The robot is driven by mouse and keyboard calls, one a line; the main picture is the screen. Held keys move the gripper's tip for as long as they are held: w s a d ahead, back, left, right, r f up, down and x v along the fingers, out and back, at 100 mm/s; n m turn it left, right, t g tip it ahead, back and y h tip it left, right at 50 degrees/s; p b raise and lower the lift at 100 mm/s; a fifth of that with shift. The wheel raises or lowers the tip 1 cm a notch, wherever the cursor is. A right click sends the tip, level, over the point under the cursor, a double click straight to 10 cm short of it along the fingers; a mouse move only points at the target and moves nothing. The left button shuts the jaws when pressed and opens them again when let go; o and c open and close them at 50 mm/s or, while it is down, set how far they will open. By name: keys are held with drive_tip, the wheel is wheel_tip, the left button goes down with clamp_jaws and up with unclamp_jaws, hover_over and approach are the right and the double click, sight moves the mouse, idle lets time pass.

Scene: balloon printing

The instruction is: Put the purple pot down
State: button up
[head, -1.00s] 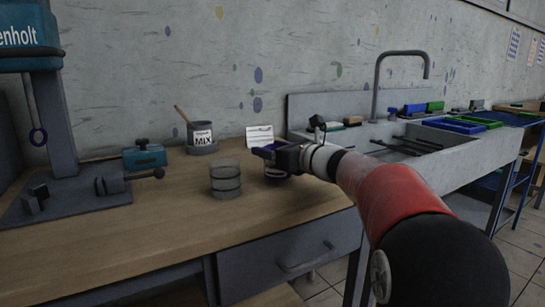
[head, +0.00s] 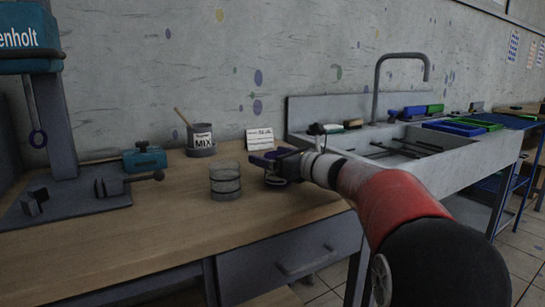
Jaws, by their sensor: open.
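A small dark purple pot (head: 274,181) stands on the wooden bench in the head view, near the sink end. My gripper (head: 262,158) is at the pot's upper part, with its jaws open. The gripper hides much of the pot, and I cannot tell whether the fingers still touch it.
A clear banded jar (head: 225,181) stands close on the left. A grey MIX tin (head: 201,138) with a stick and a white card (head: 260,139) are behind. A teal-topped press (head: 62,150) is at far left. The sink (head: 420,150) adjoins on the right. The front bench is clear.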

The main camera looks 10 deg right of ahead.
drive_tip(key=b+v, duration=0.1)
drive_tip(key=v, duration=1.1)
drive_tip(key=shift+w, duration=0.1)
